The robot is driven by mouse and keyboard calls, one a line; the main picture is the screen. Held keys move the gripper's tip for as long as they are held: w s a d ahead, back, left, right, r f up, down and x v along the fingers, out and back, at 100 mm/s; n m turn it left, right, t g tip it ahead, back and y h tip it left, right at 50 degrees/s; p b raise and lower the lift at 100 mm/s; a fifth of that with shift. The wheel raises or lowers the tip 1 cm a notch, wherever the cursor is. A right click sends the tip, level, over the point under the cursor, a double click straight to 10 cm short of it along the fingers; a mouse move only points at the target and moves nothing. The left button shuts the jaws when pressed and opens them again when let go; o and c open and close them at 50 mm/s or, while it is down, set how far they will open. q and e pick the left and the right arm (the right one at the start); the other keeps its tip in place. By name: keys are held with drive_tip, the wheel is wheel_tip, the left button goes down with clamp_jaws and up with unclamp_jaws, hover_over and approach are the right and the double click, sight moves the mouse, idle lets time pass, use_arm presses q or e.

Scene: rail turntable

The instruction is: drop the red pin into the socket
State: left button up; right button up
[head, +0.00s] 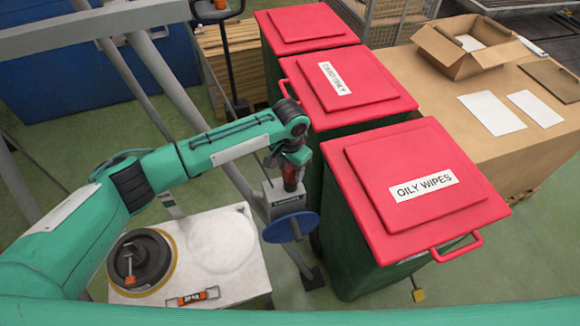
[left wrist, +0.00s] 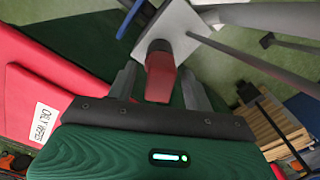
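The red pin (head: 290,177) stands at the top of a grey block (head: 284,197) in the head view. In the left wrist view the red pin (left wrist: 160,80) points away from me towards a dark round opening, the socket (left wrist: 160,46), in a grey plate (left wrist: 178,24). I cannot tell how deep its far end sits. My left gripper (head: 292,160) is over the block. In the left wrist view its fingers (left wrist: 160,85) stand apart on both sides of the pin, with a gap at each side. My right gripper is not in view.
A blue disc (head: 291,227) sits on the block's near side. A white-topped stand (head: 225,285) carries a dark round piece (head: 140,262) and an orange-marked tool (head: 193,297). Red-lidded bins (head: 420,215) stand close on the right. Grey rails pass behind the arm.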

use_arm(q)
drive_tip(key=shift+r, duration=0.1)
drive_tip(key=shift+r+b, duration=0.3)
drive_tip(key=shift+r, duration=0.05)
wheel_tip(320, 180, up, 13)
drive_tip(key=b, duration=0.4)
idle(0.5)
